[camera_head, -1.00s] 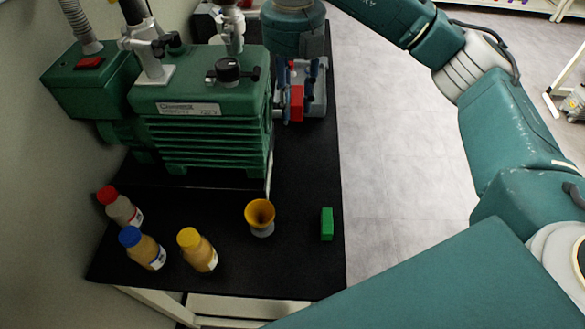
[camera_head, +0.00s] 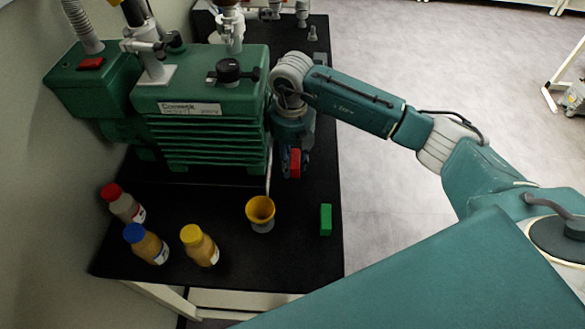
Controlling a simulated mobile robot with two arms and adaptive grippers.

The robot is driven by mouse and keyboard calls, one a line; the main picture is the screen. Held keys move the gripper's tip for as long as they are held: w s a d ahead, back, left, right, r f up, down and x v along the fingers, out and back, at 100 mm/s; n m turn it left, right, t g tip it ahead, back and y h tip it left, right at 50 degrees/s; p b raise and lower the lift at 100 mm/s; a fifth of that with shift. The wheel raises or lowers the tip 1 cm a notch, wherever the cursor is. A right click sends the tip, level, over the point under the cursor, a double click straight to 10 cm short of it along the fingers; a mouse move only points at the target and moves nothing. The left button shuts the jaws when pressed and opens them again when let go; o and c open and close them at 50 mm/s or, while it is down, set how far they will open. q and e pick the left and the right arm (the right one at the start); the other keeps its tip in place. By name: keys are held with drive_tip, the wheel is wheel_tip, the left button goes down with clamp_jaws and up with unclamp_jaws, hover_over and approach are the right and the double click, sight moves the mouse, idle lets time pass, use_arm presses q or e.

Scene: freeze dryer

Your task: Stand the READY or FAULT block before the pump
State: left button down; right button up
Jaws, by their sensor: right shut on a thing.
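The green pump (camera_head: 212,100) stands on the black-topped table at the left. My right gripper (camera_head: 294,166) is shut on a red block (camera_head: 295,162), to the right of the pump's front end. The gripper fingers and wrist hide part of the red block. I cannot tell whether its lower edge touches the table. A green block (camera_head: 326,219) stands near the table's right edge, apart from the gripper. No lettering is readable on either block. My left gripper is out of view.
A yellow funnel-like cup (camera_head: 261,212) stands in front of the pump. Bottles with red (camera_head: 122,204), blue (camera_head: 146,244) and yellow (camera_head: 200,246) caps stand at the front left. Bare black tabletop (camera_head: 280,268) lies in front of the cup.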

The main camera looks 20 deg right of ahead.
sight(293, 171)
wheel_tip(293, 171, down, 4)
drive_tip(key=shift+r+p, duration=0.25)
drive_tip(key=shift+p, duration=0.05)
drive_tip(key=shift+f, duration=0.1)
drive_tip(key=shift+f, duration=0.15)
drive_tip(key=o, duration=1.1)
